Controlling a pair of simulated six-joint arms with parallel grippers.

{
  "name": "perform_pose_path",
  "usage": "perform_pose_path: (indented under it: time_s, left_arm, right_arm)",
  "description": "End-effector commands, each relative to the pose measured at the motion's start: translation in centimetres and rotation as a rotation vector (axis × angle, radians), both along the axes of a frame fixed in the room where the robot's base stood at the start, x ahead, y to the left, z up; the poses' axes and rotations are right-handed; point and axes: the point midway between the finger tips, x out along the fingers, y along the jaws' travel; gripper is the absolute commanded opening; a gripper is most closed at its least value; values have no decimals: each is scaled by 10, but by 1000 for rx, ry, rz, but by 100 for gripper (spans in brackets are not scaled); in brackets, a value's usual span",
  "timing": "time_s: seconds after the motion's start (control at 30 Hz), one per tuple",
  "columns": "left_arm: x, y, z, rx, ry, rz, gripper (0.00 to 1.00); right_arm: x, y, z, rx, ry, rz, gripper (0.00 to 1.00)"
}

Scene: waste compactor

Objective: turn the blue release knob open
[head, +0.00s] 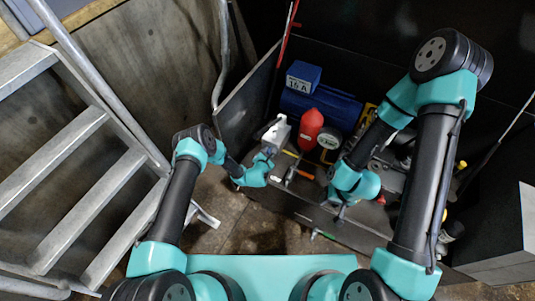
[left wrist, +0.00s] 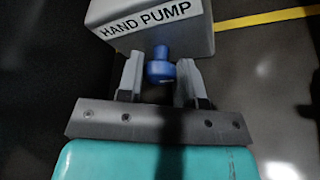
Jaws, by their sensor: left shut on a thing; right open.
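The blue release knob (left wrist: 160,68) sticks out of the grey box labelled HAND PUMP (left wrist: 150,22) in the left wrist view. My left gripper (left wrist: 159,80) has one finger on each side of the knob and is shut on it. In the head view the pale pump box (head: 277,132) stands just beyond my left gripper (head: 266,157), and the knob is too small there to make out clearly. My right gripper (head: 341,212) is open and empty, low in front of the bench, away from the knob.
A red bottle-shaped part (head: 311,124), a round gauge (head: 330,138) and a large blue cylinder (head: 325,105) stand right of the pump. Loose tools (head: 293,170) lie near the bench edge. Metal stairs (head: 75,150) rise at the left. A yellow line (left wrist: 265,18) shows beside the pump.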

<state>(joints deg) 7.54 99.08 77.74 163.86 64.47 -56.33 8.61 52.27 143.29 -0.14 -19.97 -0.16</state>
Motion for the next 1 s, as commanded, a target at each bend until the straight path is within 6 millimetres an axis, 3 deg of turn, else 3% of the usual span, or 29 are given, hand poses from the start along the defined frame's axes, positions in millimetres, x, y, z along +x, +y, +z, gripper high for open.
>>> perform_pose_path:
  time_s: [0.2,0.23,0.47,1.0]
  left_arm:
    - [0,1,0,0,2,1,10]
    - [0,1,0,0,2,1,36]
    - [0,1,0,-1,1,1,58]
    - [0,0,0,-73,44,4,58]
  right_arm:
    - [0,0,0,0,0,0,45]
    - [0,0,0,0,0,0,45]
    - [0,0,0,0,0,0,45]
    - [0,0,0,0,0,0,45]
